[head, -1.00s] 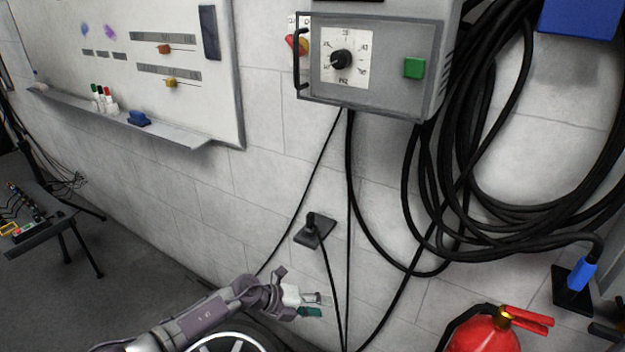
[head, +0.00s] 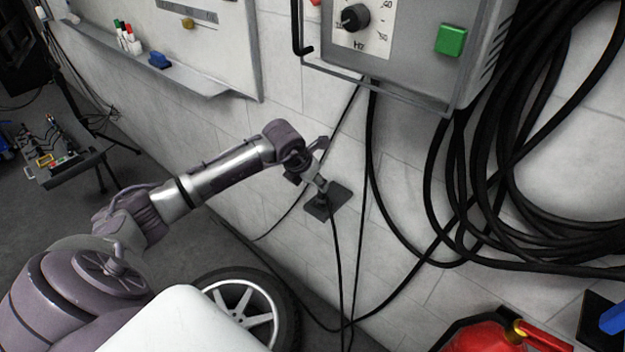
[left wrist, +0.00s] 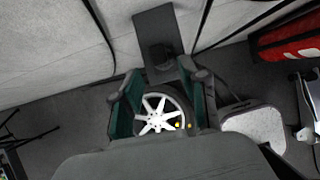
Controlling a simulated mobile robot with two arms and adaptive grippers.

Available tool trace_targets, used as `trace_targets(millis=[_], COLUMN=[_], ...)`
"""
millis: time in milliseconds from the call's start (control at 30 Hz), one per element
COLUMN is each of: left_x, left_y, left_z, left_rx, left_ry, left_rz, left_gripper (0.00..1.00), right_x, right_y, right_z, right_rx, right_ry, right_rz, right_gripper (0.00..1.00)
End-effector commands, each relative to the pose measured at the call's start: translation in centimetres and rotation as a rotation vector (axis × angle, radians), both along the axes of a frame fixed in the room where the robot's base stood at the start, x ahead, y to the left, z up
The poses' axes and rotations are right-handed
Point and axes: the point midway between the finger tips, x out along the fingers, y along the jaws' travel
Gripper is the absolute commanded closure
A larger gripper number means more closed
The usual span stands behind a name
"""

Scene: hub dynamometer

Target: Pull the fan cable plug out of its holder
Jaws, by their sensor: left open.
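The dark holder plate (head: 322,208) is on the grey block wall below the control box; it also shows at the top of the left wrist view (left wrist: 155,25). The black fan cable plug (left wrist: 162,56) sits at the holder, with its cable hanging down in the head view. My left gripper (head: 322,184) is at the holder and covers most of the plug in the head view. In the left wrist view its green-padded fingers (left wrist: 161,76) are spread, with the plug between or just beyond their tips. Contact is not visible. My right gripper is not in view.
The control box (head: 410,60) hangs above the holder. Thick black cables (head: 500,190) loop at the right. A red fire extinguisher (head: 490,338) stands lower right. A wheel (head: 245,305) is below my left arm. Thin cables run close beside the holder.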

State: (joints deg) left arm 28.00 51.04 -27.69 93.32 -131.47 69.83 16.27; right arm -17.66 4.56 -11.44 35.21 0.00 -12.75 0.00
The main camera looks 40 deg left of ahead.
Motion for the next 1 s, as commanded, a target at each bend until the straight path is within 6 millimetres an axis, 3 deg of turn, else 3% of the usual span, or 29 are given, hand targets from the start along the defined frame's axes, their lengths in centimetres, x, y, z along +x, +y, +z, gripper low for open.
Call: trace_targets(millis=[200,400,933,1000], left_x=[1.3,2.2,2.8,2.8], left_y=[-0.1,-0.2,-0.2,-0.2], left_z=[-3.0,-4.5,-5.1,-5.0], left_rx=[-0.001,-0.002,-0.002,-0.002], left_ry=[-0.001,-0.001,0.000,0.000], left_rz=[0.000,-0.001,-0.001,-0.001], left_gripper=[0.56,0.56,0.56,0.68], right_x=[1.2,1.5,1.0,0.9], right_y=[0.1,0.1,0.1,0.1], right_z=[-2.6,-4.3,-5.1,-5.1], right_rx=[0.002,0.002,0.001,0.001], right_ry=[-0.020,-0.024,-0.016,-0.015], right_rz=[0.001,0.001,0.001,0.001], right_gripper=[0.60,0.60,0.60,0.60])
